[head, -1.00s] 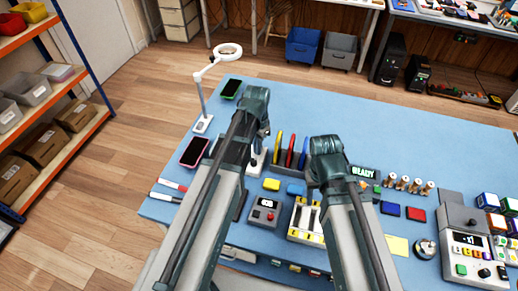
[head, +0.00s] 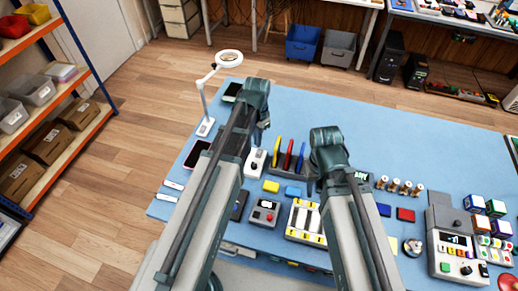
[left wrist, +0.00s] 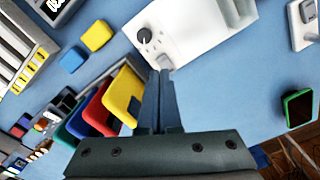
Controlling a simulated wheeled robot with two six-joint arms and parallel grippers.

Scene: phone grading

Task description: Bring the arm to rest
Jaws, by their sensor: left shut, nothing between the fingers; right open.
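My left gripper (left wrist: 160,82) is shut and empty in the left wrist view, its two fingers together above the blue table (left wrist: 215,95). The fingertips lie in front of a white device with a dark knob (left wrist: 178,30). In the head view my left gripper (head: 264,138) hangs from the left arm over the table, left of the colored upright tools. My right gripper (head: 314,186) is open and mostly hidden behind its own wrist. A dark phone with a green edge (left wrist: 298,108) lies apart from the left gripper; a pink-edged phone (head: 196,154) lies left of the left arm.
A ring lamp (head: 229,58) stands at the table's back left. Red, blue and yellow tools (head: 288,156) stand close to my grippers. The table's back right is clear.

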